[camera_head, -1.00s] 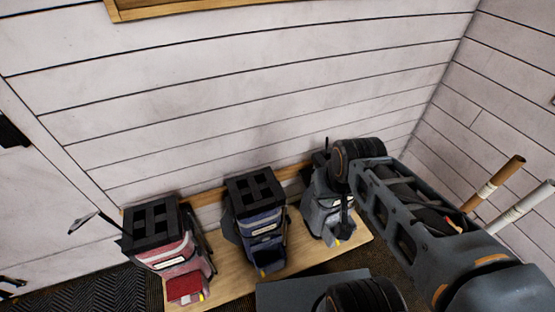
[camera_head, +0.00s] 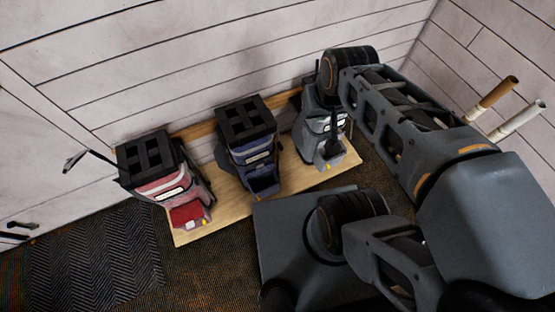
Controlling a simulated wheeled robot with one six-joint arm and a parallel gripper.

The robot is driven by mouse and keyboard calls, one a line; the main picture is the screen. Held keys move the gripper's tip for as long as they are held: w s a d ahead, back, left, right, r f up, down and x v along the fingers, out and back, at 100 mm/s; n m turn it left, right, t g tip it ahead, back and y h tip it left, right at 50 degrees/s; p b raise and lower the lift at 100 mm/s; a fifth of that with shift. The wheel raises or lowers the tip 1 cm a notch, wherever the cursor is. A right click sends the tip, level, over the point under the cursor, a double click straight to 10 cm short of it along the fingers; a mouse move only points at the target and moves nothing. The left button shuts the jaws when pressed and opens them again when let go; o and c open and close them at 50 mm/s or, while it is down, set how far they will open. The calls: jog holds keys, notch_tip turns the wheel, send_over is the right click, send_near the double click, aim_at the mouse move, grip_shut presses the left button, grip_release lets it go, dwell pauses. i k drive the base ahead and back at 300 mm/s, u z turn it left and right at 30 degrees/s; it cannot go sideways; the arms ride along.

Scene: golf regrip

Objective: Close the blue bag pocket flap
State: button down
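The blue bag (camera_head: 253,154) stands upright in the middle of a row of three golf bags, with a black divided top. Its low front pocket (camera_head: 264,184) juts out and looks dark inside, as if its flap is open, but it is too small to be sure. My arm reaches in from the right and bends at a dark joint above the grey bag. A slim dark part that seems to be my gripper (camera_head: 331,149) hangs in front of the grey bag, to the right of the blue bag and apart from it. Its fingers are too small to read.
A red bag (camera_head: 170,183) stands left of the blue one and a grey bag (camera_head: 312,122) right. All stand on a low wooden platform (camera_head: 224,205) against the white plank wall. A dark mat (camera_head: 95,258) lies at lower left. Two club grips (camera_head: 497,92) rise at right.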

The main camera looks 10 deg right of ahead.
aim_at(260, 169)
jog(key=k, duration=0.95)
jog(key=u, duration=1.35)
jog(key=i, duration=0.9)
jog(key=z, duration=0.1)
